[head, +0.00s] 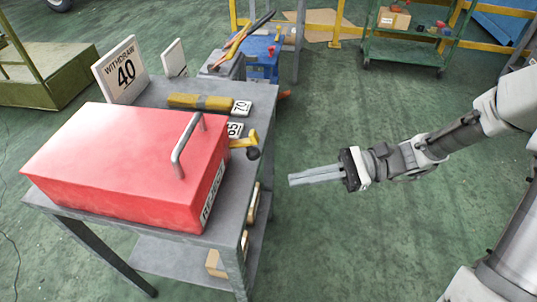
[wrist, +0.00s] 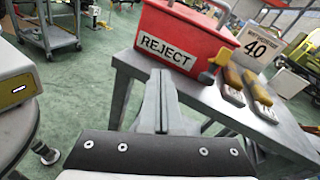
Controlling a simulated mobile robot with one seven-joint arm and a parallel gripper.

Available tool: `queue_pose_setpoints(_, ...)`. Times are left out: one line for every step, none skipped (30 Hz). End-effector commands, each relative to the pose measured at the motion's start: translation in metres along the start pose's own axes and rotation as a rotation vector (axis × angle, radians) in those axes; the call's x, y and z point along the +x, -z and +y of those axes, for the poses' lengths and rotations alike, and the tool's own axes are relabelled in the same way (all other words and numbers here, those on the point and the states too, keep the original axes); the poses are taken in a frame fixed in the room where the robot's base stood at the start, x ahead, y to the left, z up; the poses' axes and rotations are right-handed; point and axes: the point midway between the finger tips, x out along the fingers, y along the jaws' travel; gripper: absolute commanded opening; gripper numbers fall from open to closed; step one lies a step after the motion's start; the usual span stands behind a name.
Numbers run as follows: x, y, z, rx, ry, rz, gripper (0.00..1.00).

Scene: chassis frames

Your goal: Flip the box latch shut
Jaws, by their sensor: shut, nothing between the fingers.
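A red box (head: 120,160) with a grey handle (head: 184,145) sits closed on a grey metal table (head: 262,108). Its end carries a REJECT label, readable in the wrist view (wrist: 167,50). A yellow piece with a dark knob, apparently the latch (head: 245,145), sticks out from the box's right end near the far corner; it also shows in the wrist view (wrist: 219,61). Whether it is open or shut is unclear. My gripper (head: 290,180) is shut and empty, pointing left, in the air right of the table and apart from the latch.
Yellow-handled tools (head: 200,102) with number tags lie behind the box. A WITHDRAW 40 sign (head: 121,70) stands at the back left. A lower shelf (head: 180,262) holds small boxes. A green cart (head: 405,45) stands far behind. The floor between table and arm is clear.

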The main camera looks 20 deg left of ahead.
Motion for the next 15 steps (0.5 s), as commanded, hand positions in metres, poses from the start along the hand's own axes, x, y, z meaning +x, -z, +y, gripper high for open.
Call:
queue_pose_setpoints(0.001,0.011,-0.003,0.023,0.032,-0.045,0.0)
queue_pose_setpoints(0.001,0.014,-0.006,0.035,0.049,-0.07,0.0)
queue_pose_setpoints(0.0,0.018,-0.009,0.051,0.073,-0.104,0.0)
queue_pose_setpoints(0.0,0.021,-0.012,0.063,0.092,-0.129,0.0)
queue_pose_setpoints(-0.001,0.024,-0.015,0.074,0.111,-0.153,0.0)
queue_pose_setpoints(-0.001,0.028,-0.018,0.089,0.135,-0.188,0.0)
queue_pose_setpoints(-0.002,0.031,-0.021,0.1,0.153,-0.214,0.0)
queue_pose_setpoints(-0.004,0.035,-0.023,0.11,0.173,-0.238,0.0)
queue_pose_setpoints(-0.005,0.039,-0.027,0.123,0.198,-0.27,0.0)
queue_pose_setpoints(-0.006,0.042,-0.03,0.133,0.216,-0.295,0.0)
queue_pose_setpoints(-0.008,0.045,-0.032,0.143,0.233,-0.318,0.0)
queue_pose_setpoints(-0.01,0.048,-0.035,0.155,0.255,-0.346,0.0)
queue_pose_setpoints(-0.011,0.051,-0.037,0.163,0.271,-0.366,0.0)
queue_pose_setpoints(-0.013,0.053,-0.039,0.17,0.285,-0.385,0.0)
queue_pose_setpoints(-0.015,0.056,-0.042,0.179,0.303,-0.409,0.0)
